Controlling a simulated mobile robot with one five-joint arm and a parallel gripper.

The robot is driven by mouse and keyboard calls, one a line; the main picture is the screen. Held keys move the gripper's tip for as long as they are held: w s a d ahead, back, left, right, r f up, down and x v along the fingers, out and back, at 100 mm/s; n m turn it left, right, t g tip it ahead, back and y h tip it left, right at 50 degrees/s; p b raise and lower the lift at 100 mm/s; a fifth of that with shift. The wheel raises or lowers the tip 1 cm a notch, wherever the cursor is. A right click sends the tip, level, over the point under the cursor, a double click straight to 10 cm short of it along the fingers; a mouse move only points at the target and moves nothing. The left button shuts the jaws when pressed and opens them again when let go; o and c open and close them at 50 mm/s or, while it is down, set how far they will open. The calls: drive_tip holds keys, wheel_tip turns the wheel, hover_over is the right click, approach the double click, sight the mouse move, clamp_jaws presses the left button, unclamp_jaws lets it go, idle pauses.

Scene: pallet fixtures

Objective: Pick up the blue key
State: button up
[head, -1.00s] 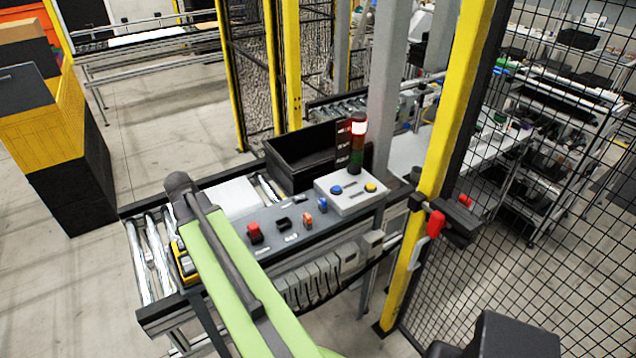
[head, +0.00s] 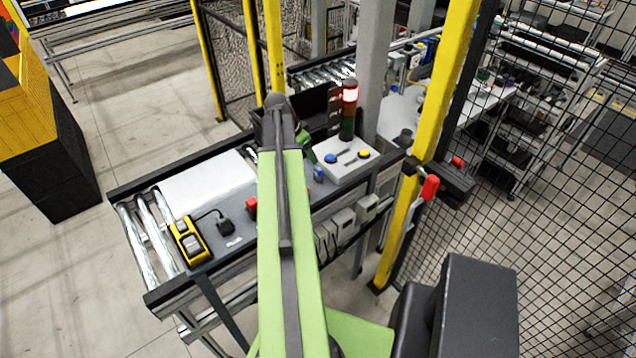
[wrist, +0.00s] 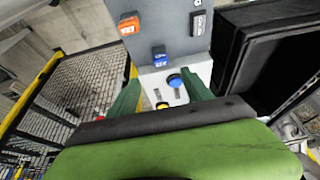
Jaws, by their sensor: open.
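The blue key (head: 318,174) is a small blue block on the dark grey panel, just right of my arm in the head view. In the wrist view the blue key (wrist: 159,57) lies just beyond the gap between my fingertips, beside the light grey button box. My gripper (wrist: 163,72) is open, its two green fingers apart with nothing held between them. In the head view my arm hides most of the gripper; a green part of it shows left of the button box. I cannot tell its height above the panel.
The button box (head: 345,160) has a blue and a yellow button. A lit signal tower (head: 348,110) stands behind it. A black bin (wrist: 275,50) is at the wrist view's right. Orange pieces (wrist: 129,25) lie on the panel. A yellow post (head: 432,130) and mesh fence are to the right.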

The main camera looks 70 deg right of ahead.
sight(317, 169)
drive_tip(key=b+x, duration=0.4)
drive_tip(key=x, duration=0.3)
drive_tip(key=shift+w+a+b, duration=0.1)
drive_tip(key=shift+b, duration=0.3)
drive_tip(key=shift+f, duration=0.25)
drive_tip(key=shift+d, duration=0.2)
drive_tip(key=b+x, duration=0.5)
drive_tip(key=shift+d+f, duration=0.1)
drive_tip(key=shift+d, duration=0.05)
clamp_jaws()
